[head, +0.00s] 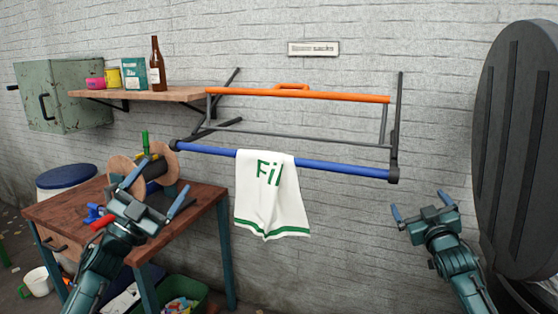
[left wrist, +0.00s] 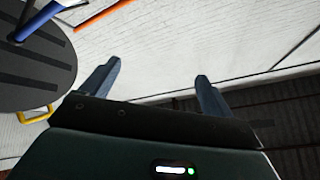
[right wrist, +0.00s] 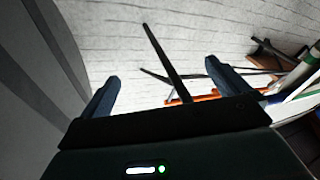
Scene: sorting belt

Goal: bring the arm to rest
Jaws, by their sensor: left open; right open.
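My left gripper (head: 157,190) is open and empty, in front of the wooden table in the head view. Its two blue fingers stand apart in the left wrist view (left wrist: 155,85), with nothing between them. My right gripper (head: 421,205) is open and empty in front of the brick wall, to the right of the rack. Its spread fingers also show in the right wrist view (right wrist: 158,85). Neither gripper touches the white cloth (head: 272,205) with green lettering, which hangs over the blue bar (head: 340,170).
The wall rack has an orange upper bar (head: 340,96). A shelf (head: 150,94) holds a bottle, a box and cups. The wooden table (head: 195,205) carries a spool and small items, with a green bin (head: 190,290) below. A large dark disc (head: 520,150) stands close right of my right arm.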

